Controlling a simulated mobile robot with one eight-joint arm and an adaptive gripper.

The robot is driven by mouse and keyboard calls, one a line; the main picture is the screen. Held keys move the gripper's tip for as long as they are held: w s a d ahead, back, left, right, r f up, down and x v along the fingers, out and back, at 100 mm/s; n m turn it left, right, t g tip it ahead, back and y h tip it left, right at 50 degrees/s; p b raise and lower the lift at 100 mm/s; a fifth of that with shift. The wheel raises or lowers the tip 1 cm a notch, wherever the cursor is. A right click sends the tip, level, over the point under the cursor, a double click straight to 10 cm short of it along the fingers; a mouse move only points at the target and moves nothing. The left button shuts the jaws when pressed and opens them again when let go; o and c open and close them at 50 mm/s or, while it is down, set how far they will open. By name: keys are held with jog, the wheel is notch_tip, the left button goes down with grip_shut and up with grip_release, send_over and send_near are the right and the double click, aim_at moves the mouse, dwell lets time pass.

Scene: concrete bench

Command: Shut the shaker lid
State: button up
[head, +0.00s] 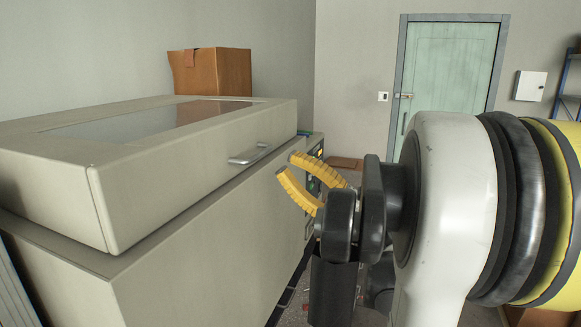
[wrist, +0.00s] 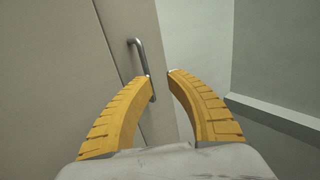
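The shaker is a large beige box (head: 220,230) with a beige lid (head: 150,200) that has a window in its top. The lid lies low and nearly level over the body, with a dark line under its left edge. I cannot tell whether it is fully down. A metal handle (head: 250,155) is on the lid's front; in the wrist view the handle (wrist: 137,60) is by the left fingertip. My gripper (head: 287,163) has two yellow curved fingers, slightly apart and empty, in front of the lid's right part. In the wrist view the gripper (wrist: 160,75) overlaps the handle's lower end; contact is unclear.
A control panel (head: 316,170) is at the shaker's far right end, partly behind the fingers. A cardboard box (head: 215,72) stands behind the lid. A green door (head: 450,75) and a blue shelf (head: 568,85) are at the back. Some floor shows right of the shaker.

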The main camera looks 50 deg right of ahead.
jog(key=v, duration=1.2)
